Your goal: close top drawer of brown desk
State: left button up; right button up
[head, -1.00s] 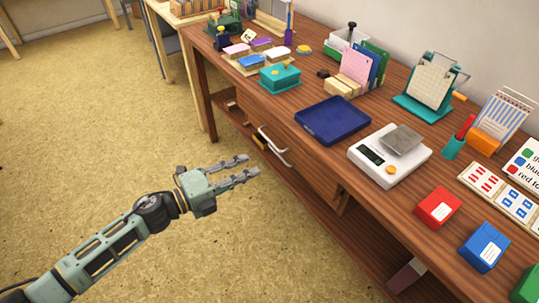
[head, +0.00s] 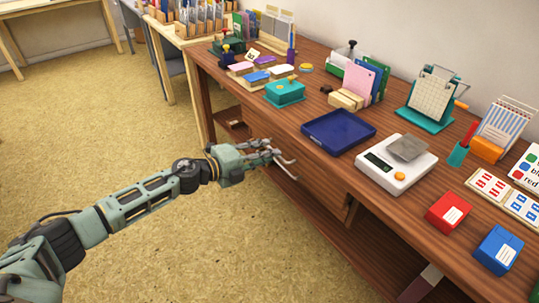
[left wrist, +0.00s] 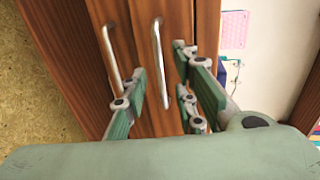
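The brown desk (head: 330,185) runs along the wall in the head view, with its drawer fronts facing the floor side. My left gripper (head: 268,150) is at the drawer fronts and partly hides them and their handles. In the left wrist view two silver bar handles show on the wooden fronts: the upper handle (left wrist: 158,60) and the lower handle (left wrist: 110,58). The fingers of my left gripper (left wrist: 160,80) are apart, with the upper handle in view between them. I cannot tell whether they touch the wood, or how far the top drawer stands out. My right gripper is out of view.
On the desk top are a blue tray (head: 338,143), a white scale (head: 396,184), a teal stamp box (head: 284,100), and red (head: 448,212) and blue (head: 497,250) boxes. Open floor (head: 215,250) lies in front of the desk.

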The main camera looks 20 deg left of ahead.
pick_arm(q)
jog(key=shift+w+d+f, duration=0.15)
jog(key=shift+w+d, duration=0.25)
jog(key=shift+w, duration=0.1)
grip_shut()
dwell(0.3)
